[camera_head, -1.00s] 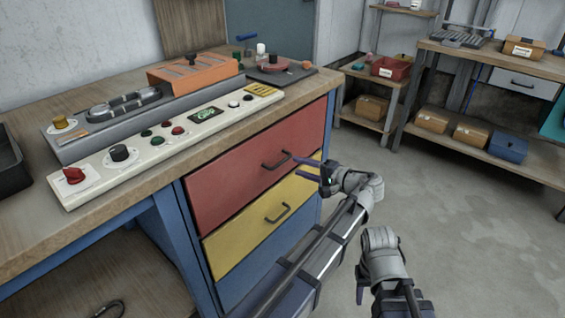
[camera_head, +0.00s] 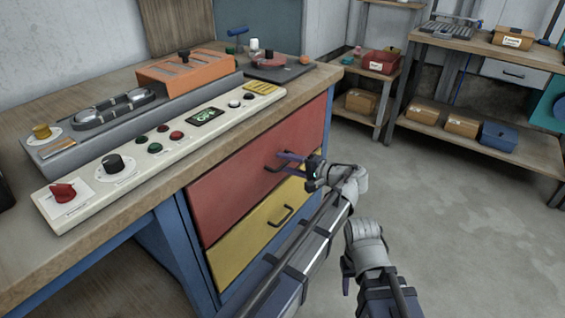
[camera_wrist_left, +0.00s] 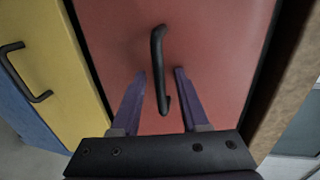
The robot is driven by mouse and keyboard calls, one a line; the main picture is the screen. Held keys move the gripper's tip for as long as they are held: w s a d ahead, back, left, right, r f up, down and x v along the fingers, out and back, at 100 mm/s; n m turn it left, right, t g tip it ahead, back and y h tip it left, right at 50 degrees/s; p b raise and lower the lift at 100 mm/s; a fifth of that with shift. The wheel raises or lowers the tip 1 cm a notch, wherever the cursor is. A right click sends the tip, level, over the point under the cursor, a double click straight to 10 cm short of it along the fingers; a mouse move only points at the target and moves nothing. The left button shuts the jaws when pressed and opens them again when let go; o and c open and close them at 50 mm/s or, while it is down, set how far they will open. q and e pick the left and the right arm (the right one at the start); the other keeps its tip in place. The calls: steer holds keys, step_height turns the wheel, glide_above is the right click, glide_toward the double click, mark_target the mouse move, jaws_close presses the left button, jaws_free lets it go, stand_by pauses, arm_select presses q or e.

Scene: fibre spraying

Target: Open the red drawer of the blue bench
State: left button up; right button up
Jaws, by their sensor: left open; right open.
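The red drawer (camera_head: 225,180) is the top drawer of the blue bench (camera_head: 178,245) and looks shut in the head view. Its black bar handle (camera_wrist_left: 157,60) runs upright in the left wrist view, with the red drawer front (camera_wrist_left: 215,60) behind it. My left gripper (camera_head: 285,160) is open at the handle. In the left wrist view its purple fingers (camera_wrist_left: 160,75) lie on either side of the handle's lower half. I cannot tell how deep they reach around it. My right gripper (camera_head: 346,276) is open and empty, low and apart from the bench.
A yellow drawer (camera_head: 250,235) with its own handle lies below the red one. The benchtop holds a white control panel (camera_head: 130,168) and an orange block (camera_head: 188,70). Shelves (camera_head: 440,135) stand at the back right. The floor (camera_head: 450,220) to the right is clear.

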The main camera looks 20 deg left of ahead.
arm_select(q)
jaws_close()
stand_by(1.3)
